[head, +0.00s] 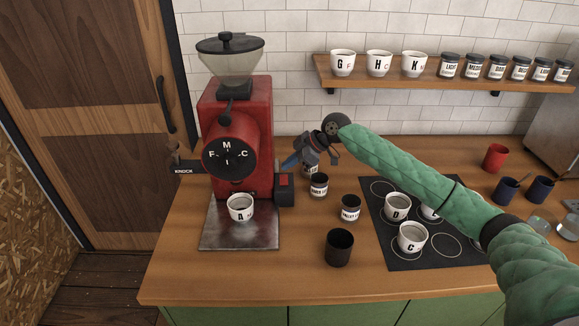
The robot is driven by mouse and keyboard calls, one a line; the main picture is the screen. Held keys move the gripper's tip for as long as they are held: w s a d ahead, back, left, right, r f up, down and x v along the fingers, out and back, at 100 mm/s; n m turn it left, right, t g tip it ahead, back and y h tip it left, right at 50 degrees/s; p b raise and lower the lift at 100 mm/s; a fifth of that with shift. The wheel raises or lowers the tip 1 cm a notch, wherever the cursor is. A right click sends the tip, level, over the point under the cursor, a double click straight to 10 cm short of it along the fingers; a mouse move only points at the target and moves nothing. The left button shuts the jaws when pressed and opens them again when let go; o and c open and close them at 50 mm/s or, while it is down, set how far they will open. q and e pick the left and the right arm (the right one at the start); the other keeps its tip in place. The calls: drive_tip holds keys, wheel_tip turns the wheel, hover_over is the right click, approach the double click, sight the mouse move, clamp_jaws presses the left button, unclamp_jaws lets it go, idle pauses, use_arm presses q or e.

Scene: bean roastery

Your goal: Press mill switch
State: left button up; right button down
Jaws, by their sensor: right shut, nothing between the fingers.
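The red mill (259,100) stands at the left of the counter with a clear hopper (232,65) on top. Its round black dial (229,160) carries the letters F, M, C and I. The mill switch, a black box with a red face (284,181), sits low on the mill's right side. My right gripper (290,161) is shut and empty, just above and to the right of the switch. I cannot tell whether its tips touch the mill. Cup A (240,208) stands on the mill's metal base plate (238,240). My left gripper is not in view.
Small labelled jars (319,186) and a black cup (339,247) stand right of the mill. A dark mat (375,188) holds several cups under my right arm. A shelf (440,82) with cups and jars hangs behind. The front counter edge is clear.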

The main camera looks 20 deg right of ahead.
sight(281, 176)
drive_tip(key=shift+w+d+f+p, duration=0.15)
drive_tip(key=shift+f+p, duration=0.4)
drive_tip(key=shift+f, duration=0.9)
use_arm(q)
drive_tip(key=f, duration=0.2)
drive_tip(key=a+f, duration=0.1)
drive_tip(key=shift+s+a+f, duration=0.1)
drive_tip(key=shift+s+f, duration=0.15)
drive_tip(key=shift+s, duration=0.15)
use_arm(e)
drive_tip(key=shift+f, duration=0.1)
